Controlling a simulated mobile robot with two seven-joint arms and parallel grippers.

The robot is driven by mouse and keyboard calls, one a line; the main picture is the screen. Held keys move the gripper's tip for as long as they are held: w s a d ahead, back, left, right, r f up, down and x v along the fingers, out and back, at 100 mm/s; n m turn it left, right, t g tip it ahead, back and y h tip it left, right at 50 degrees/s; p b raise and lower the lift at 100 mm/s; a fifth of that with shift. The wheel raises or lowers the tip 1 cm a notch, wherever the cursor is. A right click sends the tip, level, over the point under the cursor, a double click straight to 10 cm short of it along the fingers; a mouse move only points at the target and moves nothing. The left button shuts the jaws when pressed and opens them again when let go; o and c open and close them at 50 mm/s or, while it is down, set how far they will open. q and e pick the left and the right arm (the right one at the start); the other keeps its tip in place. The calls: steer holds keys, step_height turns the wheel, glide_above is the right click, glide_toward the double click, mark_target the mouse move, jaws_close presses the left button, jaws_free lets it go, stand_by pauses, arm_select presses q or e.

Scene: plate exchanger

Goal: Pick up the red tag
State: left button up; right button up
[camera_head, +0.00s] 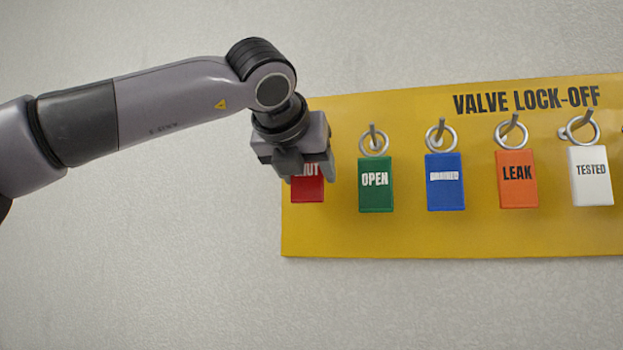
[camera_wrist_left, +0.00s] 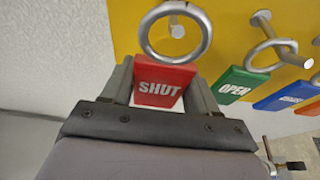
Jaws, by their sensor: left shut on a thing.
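The red tag (camera_head: 308,189) marked SHUT is at the left end of the yellow board in the head view, its upper part hidden behind my left gripper (camera_head: 307,172). The left wrist view shows the red tag (camera_wrist_left: 163,82) between the two fingers of my left gripper (camera_wrist_left: 160,90), which is shut on it. The tag's metal ring (camera_wrist_left: 176,32) is around or in front of a peg (camera_wrist_left: 177,28) on the board; I cannot tell whether it is clear of the peg. My right gripper is not in view.
The yellow VALVE LOCK-OFF board (camera_head: 400,235) is on a pale wall. To the right of the red tag hang a green OPEN tag (camera_head: 376,195), a blue tag (camera_head: 445,195), an orange LEAK tag (camera_head: 517,190) and a white TESTED tag (camera_head: 591,188), each by a ring on a peg.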

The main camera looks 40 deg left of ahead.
arm_select(q)
steer(key=s+d, duration=0.3)
steer(key=s, duration=0.4)
steer(key=s+d+b, duration=0.1)
steer(key=s+d, duration=0.3)
steer(key=s, duration=0.2)
steer(key=shift+s+d, duration=0.25)
steer(key=shift+s, duration=0.15)
steer(key=shift+w, duration=0.2)
steer(key=shift+w+a, duration=0.35)
steer(key=shift+w, duration=0.2)
steer(key=shift+w+a, duration=0.35)
steer(key=shift+w, duration=0.2)
steer(key=shift+w+a+p, duration=0.2)
steer(key=shift+w+a, duration=0.15)
steer(key=shift+w, duration=0.3)
steer(key=shift+w+a+p, duration=0.15)
steer(key=shift+w+a, duration=0.2)
steer(key=shift+w, duration=0.3)
